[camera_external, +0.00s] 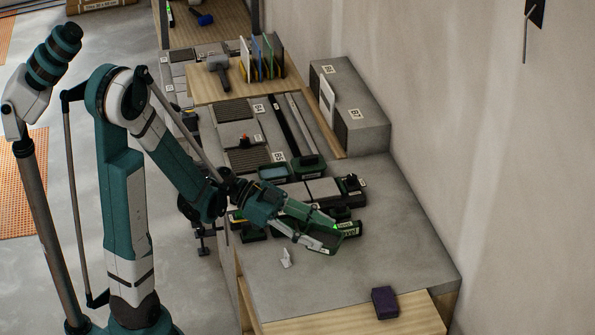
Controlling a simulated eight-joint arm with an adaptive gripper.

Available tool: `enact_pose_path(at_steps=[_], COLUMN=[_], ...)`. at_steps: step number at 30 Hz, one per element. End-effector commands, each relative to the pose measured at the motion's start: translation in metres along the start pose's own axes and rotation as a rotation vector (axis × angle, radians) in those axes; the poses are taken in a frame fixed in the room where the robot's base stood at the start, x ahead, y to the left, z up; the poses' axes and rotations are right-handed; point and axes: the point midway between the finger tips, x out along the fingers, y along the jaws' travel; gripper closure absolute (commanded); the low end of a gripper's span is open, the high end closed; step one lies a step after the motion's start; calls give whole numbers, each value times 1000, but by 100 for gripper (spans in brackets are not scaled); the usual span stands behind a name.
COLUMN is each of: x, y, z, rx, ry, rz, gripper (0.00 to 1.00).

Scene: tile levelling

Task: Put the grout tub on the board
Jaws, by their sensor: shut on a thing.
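My gripper (322,229) is low over the grey worktop, right of centre. It is shut on a dark green item (326,241), mostly covered by the fingers; I cannot tell for certain whether this is the grout tub. A dark green tub (272,174) with a grey-blue top stands behind the gripper, beside another dark green container (308,167). Their labels are too small to read. A pale wooden board (345,321) lies at the near end of the worktop. Another wooden surface (205,92) is at the far end.
A purple block (385,302) sits at the near wooden board. A small white piece (286,258) stands on the grey worktop (390,235), which is clear to the right. A mallet (218,70) and upright tiles (262,58) are far back. Grey blocks (350,100) line the wall.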

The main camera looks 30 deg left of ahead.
Motion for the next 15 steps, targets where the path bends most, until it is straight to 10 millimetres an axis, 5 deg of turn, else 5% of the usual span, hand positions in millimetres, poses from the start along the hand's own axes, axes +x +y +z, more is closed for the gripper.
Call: enact_pose_path(at_steps=[7, 15], x=[26, 37], y=[43, 63], z=[-8, -11], rx=[23, 34], ry=[0, 0], rz=[76, 110], gripper=[77, 77])
